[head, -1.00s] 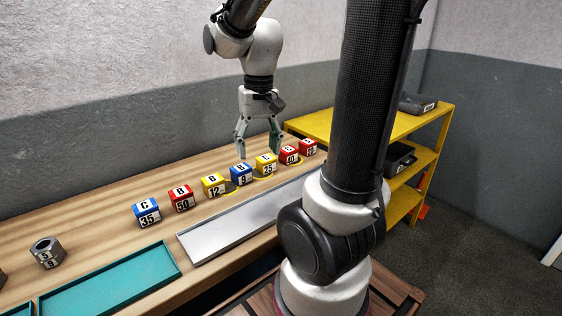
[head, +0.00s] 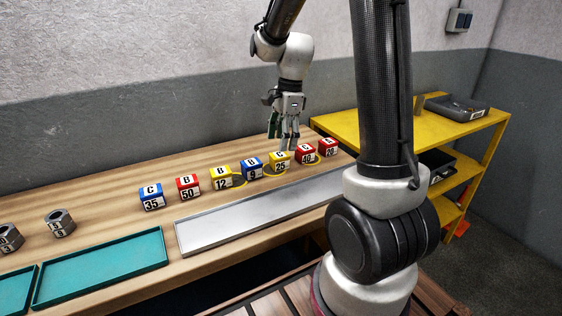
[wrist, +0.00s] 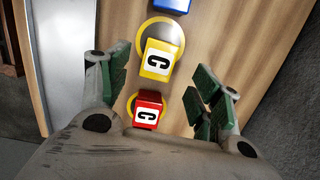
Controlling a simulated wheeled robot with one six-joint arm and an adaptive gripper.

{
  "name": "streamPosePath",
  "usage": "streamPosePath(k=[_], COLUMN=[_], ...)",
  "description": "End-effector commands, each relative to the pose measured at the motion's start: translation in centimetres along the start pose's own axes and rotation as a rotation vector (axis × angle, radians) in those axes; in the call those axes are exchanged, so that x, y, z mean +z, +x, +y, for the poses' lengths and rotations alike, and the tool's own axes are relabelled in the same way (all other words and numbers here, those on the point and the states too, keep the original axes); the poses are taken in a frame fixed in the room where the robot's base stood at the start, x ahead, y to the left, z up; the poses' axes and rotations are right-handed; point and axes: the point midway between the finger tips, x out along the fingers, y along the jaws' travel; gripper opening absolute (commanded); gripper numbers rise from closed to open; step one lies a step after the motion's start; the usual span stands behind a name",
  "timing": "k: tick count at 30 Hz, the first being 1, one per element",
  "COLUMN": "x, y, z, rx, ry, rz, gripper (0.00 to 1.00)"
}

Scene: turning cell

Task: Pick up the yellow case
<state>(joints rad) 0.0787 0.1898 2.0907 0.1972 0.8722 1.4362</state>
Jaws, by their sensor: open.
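Two yellow block-shaped cases stand in the row on the bench. One is marked C 25 (head: 280,161), the other B 12 (head: 221,179). The C 25 case also shows in the wrist view (wrist: 157,60), upright on a yellow ring, beyond a red C case (wrist: 147,108). My gripper (head: 284,141) is open and empty, above and behind the C 25 and red C 40 cases. In the wrist view its fingers (wrist: 163,83) are spread on either side of the row, with the red C case low between them. I see no contact.
A blue 9 case (head: 252,168) stands left of C 25; red cases (head: 305,153) stand right. A grey tray (head: 260,208) lies in front, a teal tray (head: 100,268) and metal nuts (head: 60,222) at left. A yellow shelf (head: 440,132) stands right.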

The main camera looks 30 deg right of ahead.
Motion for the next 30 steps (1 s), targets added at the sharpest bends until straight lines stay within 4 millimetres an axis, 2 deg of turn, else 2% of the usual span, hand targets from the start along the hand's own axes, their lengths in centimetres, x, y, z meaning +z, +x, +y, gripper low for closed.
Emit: streamPosePath(k=[12, 20, 29, 30], x=[-0.1, -0.1, -0.1, -0.1], y=[5.8, 6.1, 6.1, 6.1], z=[0.2, 0.2, 0.2, 0.2], rx=[0.003, 0.0, 0.0, 0.0], ry=[-0.003, -0.003, -0.004, -0.004], rz=[0.0, 0.0, 0.0, 0.0], gripper=[0.64, 0.64, 0.11, 0.11])
